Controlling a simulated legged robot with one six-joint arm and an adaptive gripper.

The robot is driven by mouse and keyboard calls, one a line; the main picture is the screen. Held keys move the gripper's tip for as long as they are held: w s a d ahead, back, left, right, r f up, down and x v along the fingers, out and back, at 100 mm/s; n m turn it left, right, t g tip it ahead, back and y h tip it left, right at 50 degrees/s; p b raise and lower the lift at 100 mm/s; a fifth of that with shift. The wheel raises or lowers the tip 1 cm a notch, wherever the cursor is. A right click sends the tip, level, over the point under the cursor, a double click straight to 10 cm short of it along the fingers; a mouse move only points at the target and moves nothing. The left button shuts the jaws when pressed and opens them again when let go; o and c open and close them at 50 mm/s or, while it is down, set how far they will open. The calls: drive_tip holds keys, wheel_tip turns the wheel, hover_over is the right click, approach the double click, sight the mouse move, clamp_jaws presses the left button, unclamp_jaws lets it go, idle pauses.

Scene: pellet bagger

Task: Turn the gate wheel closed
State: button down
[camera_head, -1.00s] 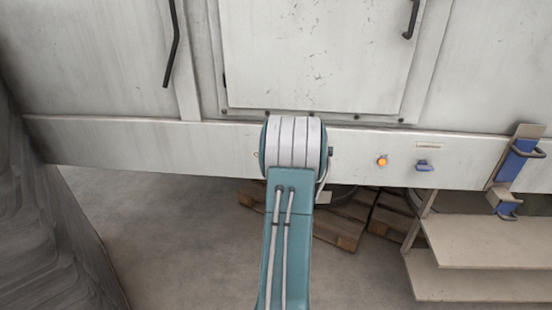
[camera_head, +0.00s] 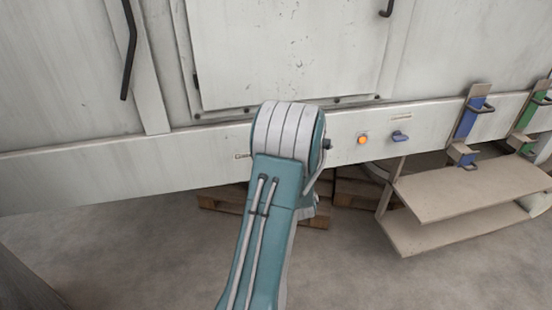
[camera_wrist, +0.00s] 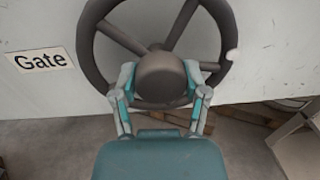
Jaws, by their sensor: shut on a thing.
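The gate wheel (camera_wrist: 225,75) is a dark round handwheel with spokes and a thick round hub (camera_wrist: 160,75). It fills the upper middle of the wrist view, in front of the pale panel. A white "Gate" label (camera_wrist: 40,61) is left of it. My gripper (camera_wrist: 160,84) is shut on the wheel's hub, with one finger on each side. A small white spot (camera_wrist: 232,56) shows at the right of the rim. In the head view my arm hides the wheel and the gripper.
Beige shelves (camera_head: 470,192) and blue (camera_head: 467,122) and green (camera_head: 527,118) brackets stand at the right. A wooden pallet (camera_head: 225,207) lies beneath the machine. Floor is clear at front left.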

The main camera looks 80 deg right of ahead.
drive_tip(key=shift+a+f, duration=0.1)
drive_tip(key=shift+f, duration=0.1)
drive_tip(key=shift+c, duration=0.5)
unclamp_jaws()
drive_tip(key=shift+r, duration=0.1)
drive_tip(key=shift+r, duration=0.15)
wheel_tip(320, 180, up, 10)
drive_tip(key=shift+f, duration=0.15)
